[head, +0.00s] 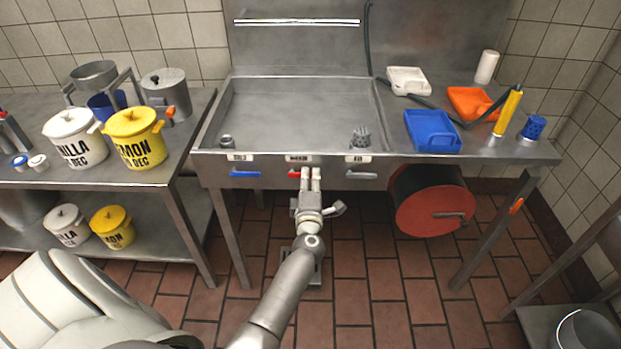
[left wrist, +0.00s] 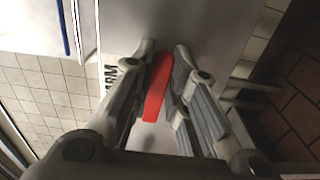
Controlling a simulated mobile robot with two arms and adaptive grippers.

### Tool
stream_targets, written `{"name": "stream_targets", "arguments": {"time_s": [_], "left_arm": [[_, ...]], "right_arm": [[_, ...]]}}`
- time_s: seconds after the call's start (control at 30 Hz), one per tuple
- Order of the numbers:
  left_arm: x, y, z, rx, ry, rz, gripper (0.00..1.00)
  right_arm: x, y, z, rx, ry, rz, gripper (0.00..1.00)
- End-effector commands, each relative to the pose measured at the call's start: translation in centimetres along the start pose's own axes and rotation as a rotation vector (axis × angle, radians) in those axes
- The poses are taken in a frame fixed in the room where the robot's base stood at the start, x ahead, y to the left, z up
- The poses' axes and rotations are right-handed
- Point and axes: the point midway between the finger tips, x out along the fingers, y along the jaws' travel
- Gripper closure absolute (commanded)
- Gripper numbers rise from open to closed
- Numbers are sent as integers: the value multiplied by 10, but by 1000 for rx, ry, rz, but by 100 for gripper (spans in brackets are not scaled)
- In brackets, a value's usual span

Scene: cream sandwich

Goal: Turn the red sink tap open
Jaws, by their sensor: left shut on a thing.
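The red tap handle (head: 294,174) is on the front panel of the steel sink (head: 220,115), under a small label. In the left wrist view the red tap handle (left wrist: 158,85) lies between the two fingers of my left gripper (left wrist: 160,60). In the head view my left gripper (head: 311,178) reaches up to the panel and its fingertips cover part of the handle. The gripper is shut on the red tap handle. My right gripper is not in view.
A blue handle (head: 245,174) is to the left on the same panel, and a grey one (head: 361,175) to the right. A red hose reel (head: 433,208) hangs under the counter at right. A blue tray (head: 432,132) stands on the counter. Pots crowd the left table (head: 120,178).

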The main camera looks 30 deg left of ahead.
Motion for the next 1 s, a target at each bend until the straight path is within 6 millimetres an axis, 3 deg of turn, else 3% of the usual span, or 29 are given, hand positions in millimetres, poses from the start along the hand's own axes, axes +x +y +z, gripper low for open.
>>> {"name": "stream_targets", "arguments": {"time_s": [0.27,1.0], "left_arm": [[0,-8,0,162,-2,-4,100],[0,-40,-18,858,-3,-3,100]], "right_arm": [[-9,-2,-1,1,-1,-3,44],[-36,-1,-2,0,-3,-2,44]]}}
